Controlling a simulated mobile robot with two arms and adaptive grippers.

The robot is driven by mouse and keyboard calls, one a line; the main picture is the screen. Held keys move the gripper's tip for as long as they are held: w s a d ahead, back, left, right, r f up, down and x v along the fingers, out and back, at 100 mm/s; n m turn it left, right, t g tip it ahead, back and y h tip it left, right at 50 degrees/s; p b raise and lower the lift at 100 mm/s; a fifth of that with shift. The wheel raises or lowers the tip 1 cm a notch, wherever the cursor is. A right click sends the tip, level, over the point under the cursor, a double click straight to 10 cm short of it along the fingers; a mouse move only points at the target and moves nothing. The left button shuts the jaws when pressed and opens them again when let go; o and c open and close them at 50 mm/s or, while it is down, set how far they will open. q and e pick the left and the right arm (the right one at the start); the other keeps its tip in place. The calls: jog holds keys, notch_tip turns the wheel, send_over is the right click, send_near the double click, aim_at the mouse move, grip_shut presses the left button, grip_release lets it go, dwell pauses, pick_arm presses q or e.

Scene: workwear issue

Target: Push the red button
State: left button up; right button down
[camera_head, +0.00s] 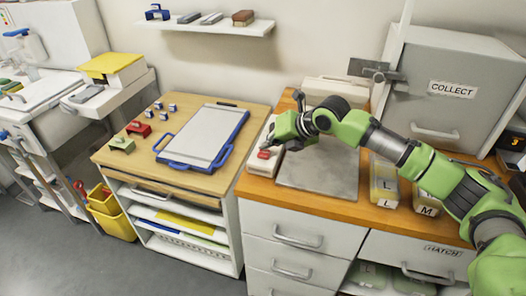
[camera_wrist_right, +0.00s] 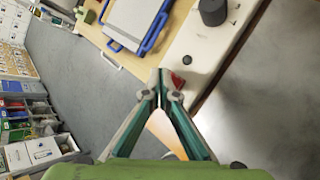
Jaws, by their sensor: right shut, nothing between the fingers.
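The red button (camera_head: 264,154) sits on the long white box (camera_head: 257,167) on the wooden counter. In the right wrist view the button (camera_wrist_right: 177,80) shows just beside and partly behind the fingertips. My right gripper (camera_head: 271,144) is shut and empty, with its fingertips pointing down close over the button. I cannot tell whether they touch it. In the right wrist view the closed gripper (camera_wrist_right: 163,82) hides part of the button. My left gripper is in neither view.
A black knob (camera_wrist_right: 212,12) and a small dark round part (camera_wrist_right: 187,60) are on the same white box. A grey plate (camera_head: 320,172) lies right of it. Clear bins (camera_head: 384,185) and a grey COLLECT cabinet (camera_head: 450,65) stand further right. A blue-framed board (camera_head: 203,135) lies on the left table.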

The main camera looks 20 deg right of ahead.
aim_at(266, 153)
jog(key=shift+f, duration=0.65)
dwell(0.3)
jog(key=shift+r, duration=0.1)
jog(key=shift+r+p, duration=0.55)
jog(key=shift+p, duration=0.25)
notch_tip(266, 153, up, 6)
jog(key=p, duration=0.6)
jog(key=shift+r, duration=0.1)
